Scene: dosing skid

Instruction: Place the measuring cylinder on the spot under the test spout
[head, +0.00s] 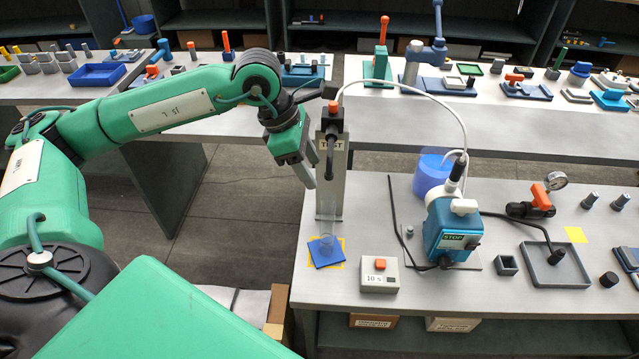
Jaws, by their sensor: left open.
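The measuring cylinder (328,246) is clear and hard to make out. It appears upright on a square blue foot, which lies over a yellow-marked spot (342,264) on the right-hand bench. The foot is turned slightly against the marking, and yellow shows around its edges. The test spout (331,145) hangs from a metal post labelled TEST, above the cylinder. My left gripper (309,171) is open and empty, beside the post on its left, above and apart from the cylinder. My right gripper is not in view.
A grey box with an orange button (379,275) stands right of the cylinder. A blue pump (450,230) with a STOP label and hoses stands further right, near a grey tray (555,265). The bench's left edge is close to the cylinder. Benches with tools lie behind.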

